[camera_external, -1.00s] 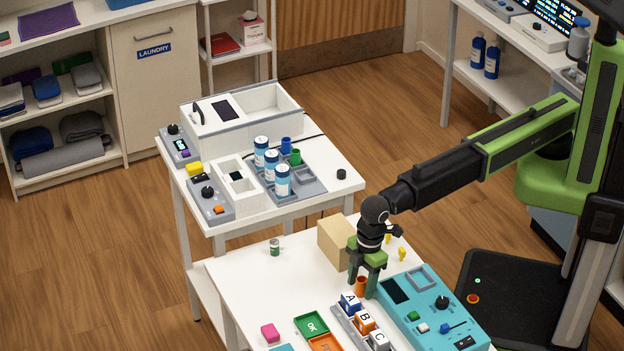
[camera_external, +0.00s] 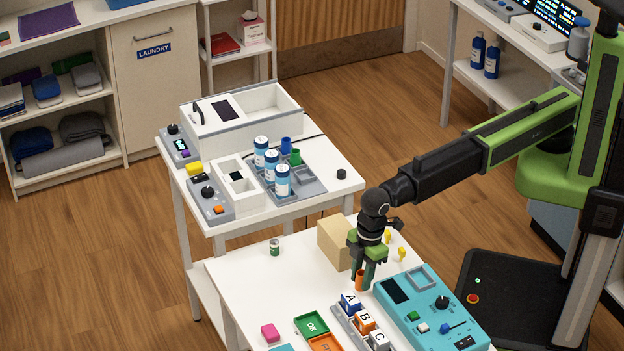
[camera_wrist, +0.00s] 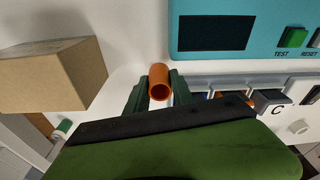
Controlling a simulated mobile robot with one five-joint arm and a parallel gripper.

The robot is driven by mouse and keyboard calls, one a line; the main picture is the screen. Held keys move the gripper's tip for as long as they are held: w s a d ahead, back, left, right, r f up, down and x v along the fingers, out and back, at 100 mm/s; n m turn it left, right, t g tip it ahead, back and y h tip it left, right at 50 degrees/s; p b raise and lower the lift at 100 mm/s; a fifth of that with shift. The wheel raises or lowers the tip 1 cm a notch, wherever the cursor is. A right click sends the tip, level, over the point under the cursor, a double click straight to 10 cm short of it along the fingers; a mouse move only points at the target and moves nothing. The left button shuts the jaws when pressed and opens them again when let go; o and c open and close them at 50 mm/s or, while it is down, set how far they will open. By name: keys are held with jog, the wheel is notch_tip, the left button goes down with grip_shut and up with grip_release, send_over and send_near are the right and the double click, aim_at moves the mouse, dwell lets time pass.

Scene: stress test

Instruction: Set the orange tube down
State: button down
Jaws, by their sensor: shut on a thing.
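The orange tube (camera_external: 360,281) is a short hollow cylinder, held between the fingers of my gripper (camera_external: 364,273). It is low over the white table, between the tan block and the letter rack; I cannot tell whether its base touches the table. In the wrist view the orange tube (camera_wrist: 160,82) shows its open end, with a green finger of my gripper (camera_wrist: 159,92) on each side. The fingers hide part of the tube in the outside view.
A tan block (camera_external: 338,243) stands left of my gripper. A teal panel (camera_external: 425,307) lies to the right. A rack with lettered blocks (camera_external: 343,318) is in front. Small yellow pieces (camera_external: 402,254) lie behind.

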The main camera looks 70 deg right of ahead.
notch_tip(320, 180, up, 3)
jog(key=shift+f+p, duration=0.15)
jog(key=shift+p, duration=0.65)
jog(key=shift+w+d+r+p, duration=0.7)
jog(key=shift+d+r+p, duration=0.3)
jog(key=shift+d, duration=0.85)
jog(key=shift+w+d+r+p, duration=0.65)
jog(key=shift+d+r+p, duration=0.3)
jog(key=shift+d, duration=0.85)
jog(key=shift+w+d+r+p, duration=0.7)
jog(key=shift+d+r+p, duration=0.3)
jog(key=shift+d, duration=0.85)
